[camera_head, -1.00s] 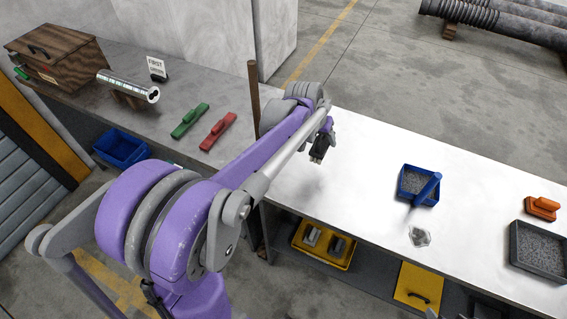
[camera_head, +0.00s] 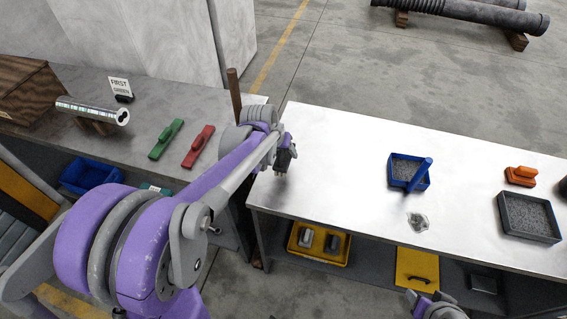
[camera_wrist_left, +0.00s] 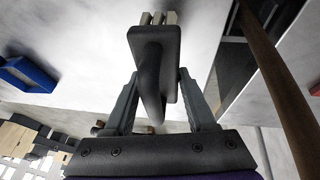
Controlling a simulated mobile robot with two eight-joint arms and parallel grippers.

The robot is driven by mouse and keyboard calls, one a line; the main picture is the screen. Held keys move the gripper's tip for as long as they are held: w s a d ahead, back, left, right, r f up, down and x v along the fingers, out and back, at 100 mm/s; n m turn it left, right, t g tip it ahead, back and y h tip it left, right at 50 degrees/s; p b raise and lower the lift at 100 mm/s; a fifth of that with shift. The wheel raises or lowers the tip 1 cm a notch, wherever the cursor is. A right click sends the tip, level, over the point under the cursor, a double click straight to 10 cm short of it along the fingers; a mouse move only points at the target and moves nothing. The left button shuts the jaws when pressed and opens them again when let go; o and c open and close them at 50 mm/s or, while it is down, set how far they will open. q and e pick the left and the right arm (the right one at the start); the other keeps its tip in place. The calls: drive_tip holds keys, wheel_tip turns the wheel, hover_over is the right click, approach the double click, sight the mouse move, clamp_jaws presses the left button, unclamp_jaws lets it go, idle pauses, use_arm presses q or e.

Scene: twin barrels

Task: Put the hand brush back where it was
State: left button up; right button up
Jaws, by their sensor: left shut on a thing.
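My left gripper (camera_head: 284,152) is over the left end of the pale workbench (camera_head: 330,170). It is shut on a dark hand brush (camera_head: 283,160), which hangs above the bench top, apart from it.
A brown post (camera_head: 234,95) stands close left of my gripper, at the gap between benches. A blue tray (camera_head: 395,182), an orange-handled block (camera_head: 520,176) and a grey tray (camera_head: 500,222) stand to the right. Green (camera_head: 165,140) and red (camera_head: 198,146) blocks lie on the left bench.

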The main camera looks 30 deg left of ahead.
sight(284, 162)
use_arm(q)
drive_tip(key=shift+f, duration=2.15)
drive_tip(key=shift+f+b, duration=0.25)
drive_tip(key=shift+b, duration=0.05)
drive_tip(key=o, duration=1.2)
drive_tip(key=shift+r, duration=0.1)
